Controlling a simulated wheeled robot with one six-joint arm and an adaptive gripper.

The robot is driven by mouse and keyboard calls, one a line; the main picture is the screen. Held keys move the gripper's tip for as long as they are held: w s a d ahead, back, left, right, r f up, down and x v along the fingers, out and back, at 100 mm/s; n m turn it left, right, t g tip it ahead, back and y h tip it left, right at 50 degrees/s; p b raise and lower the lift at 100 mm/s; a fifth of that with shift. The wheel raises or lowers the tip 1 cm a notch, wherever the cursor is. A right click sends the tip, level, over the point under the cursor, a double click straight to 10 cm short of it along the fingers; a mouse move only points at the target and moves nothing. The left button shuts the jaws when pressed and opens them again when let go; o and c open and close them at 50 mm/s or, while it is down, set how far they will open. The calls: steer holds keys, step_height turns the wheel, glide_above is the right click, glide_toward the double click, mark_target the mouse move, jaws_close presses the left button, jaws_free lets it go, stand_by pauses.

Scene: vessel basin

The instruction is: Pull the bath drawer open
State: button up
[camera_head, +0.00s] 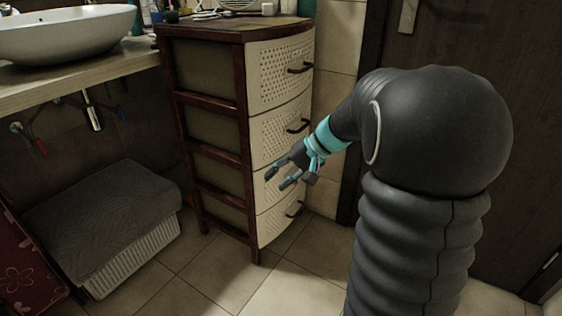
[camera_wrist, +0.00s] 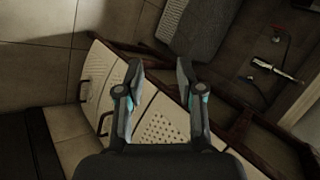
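A drawer unit with a dark reddish-brown frame (camera_head: 246,150) and pale perforated drawer fronts stands in the middle of the head view. The top drawer (camera_head: 270,75), second drawer (camera_head: 262,137) and bottom drawer (camera_head: 275,224) look closed, each with a dark handle. My gripper (camera_head: 277,180) is in front of the third drawer (camera_head: 260,191) and hides its handle. In the wrist view my gripper (camera_wrist: 160,70) has its fingers spread with nothing between them. Pale drawer fronts (camera_wrist: 160,128) and two dark handles show there, to the left of and below the fingers. I cannot tell any contact.
A grey-covered basket (camera_head: 105,220) stands on the floor at left, under a counter (camera_head: 80,85) with a white basin (camera_head: 65,35). Bottles and small items stand on the unit's top. A dark door (camera_head: 500,60) is at right. Tiled floor in front of the unit is clear.

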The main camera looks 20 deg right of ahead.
steer(key=w+d+f+m+t+y, duration=0.1)
steer(key=w+d+f+m+t, duration=0.15)
steer(key=w+d+f, duration=0.5)
steer(key=w+d+f+m+t+b, duration=0.1)
steer(key=w+d+f+m+t, duration=0.3)
steer(key=d, duration=0.6)
steer(key=w+d+f+n+t+y, duration=0.1)
steer(key=w+d+f+t, duration=0.15)
steer(key=d+f, duration=0.5)
steer(key=shift+m+g, duration=0.25)
steer(key=shift+g, duration=0.15)
steer(key=x, duration=0.8)
steer(key=r+x, duration=0.1)
steer(key=x, duration=0.4)
steer(key=shift+w+d, duration=0.2)
steer(key=shift+w, duration=0.3)
steer(key=shift+c, duration=0.2)
jaws_close()
